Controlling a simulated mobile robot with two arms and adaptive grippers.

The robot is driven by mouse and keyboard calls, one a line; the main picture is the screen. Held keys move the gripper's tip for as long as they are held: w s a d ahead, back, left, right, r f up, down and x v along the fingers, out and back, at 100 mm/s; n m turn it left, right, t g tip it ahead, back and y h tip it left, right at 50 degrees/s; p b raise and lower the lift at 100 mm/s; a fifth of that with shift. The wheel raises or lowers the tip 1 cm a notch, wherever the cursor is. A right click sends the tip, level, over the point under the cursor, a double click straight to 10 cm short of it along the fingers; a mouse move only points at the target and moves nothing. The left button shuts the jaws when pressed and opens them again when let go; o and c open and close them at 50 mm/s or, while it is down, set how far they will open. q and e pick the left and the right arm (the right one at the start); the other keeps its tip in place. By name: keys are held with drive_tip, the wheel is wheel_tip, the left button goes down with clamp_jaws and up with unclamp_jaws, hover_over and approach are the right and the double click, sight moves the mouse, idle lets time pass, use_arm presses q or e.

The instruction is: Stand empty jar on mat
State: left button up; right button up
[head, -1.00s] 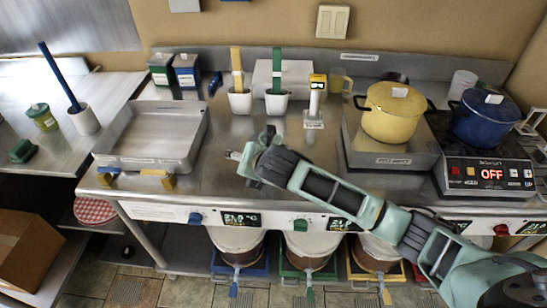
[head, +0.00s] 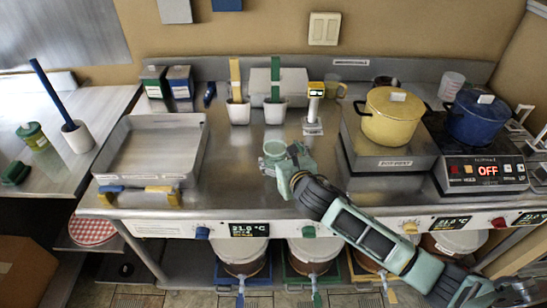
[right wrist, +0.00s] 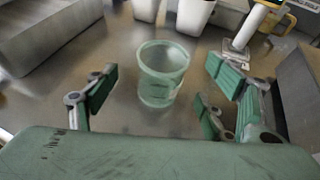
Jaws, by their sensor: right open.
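A clear, pale green empty jar (right wrist: 163,75) stands upright on the steel counter in the right wrist view. It shows as a small round cup (head: 275,149) in the head view. My right gripper (head: 284,164) is open at the jar's near side. In the right wrist view its green finger pads (right wrist: 158,95) stand to either side of the jar, with visible gaps. A round red-and-white checked piece (head: 93,230) lies low at the left; I cannot tell whether it is the mat. My left gripper is out of view.
A steel tray (head: 152,153) stands left of the jar. White holders (head: 238,112) and a scanner-like device (head: 315,105) stand behind it. A yellow pot (head: 393,118) and a blue pot (head: 473,118) stand at the right. The counter between tray and jar is clear.

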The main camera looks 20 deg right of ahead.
sight(272, 147)
drive_tip(key=shift+d+x, duration=0.1)
drive_tip(key=shift+x, duration=0.55)
drive_tip(key=shift+d+x, duration=0.15)
drive_tip(key=shift+x, duration=0.45)
drive_tip(key=shift+f+p+x, duration=0.15)
drive_tip(key=shift+p+x, duration=0.15)
drive_tip(key=shift+x, duration=0.85)
drive_tip(key=shift+f+p+x, duration=0.15)
drive_tip(key=shift+p+x, duration=0.1)
drive_tip(key=shift+x, duration=0.85)
drive_tip(key=shift+s, duration=0.15)
drive_tip(key=c, duration=1.3)
drive_tip(key=shift+r, duration=0.1)
drive_tip(key=shift+c, duration=1.1)
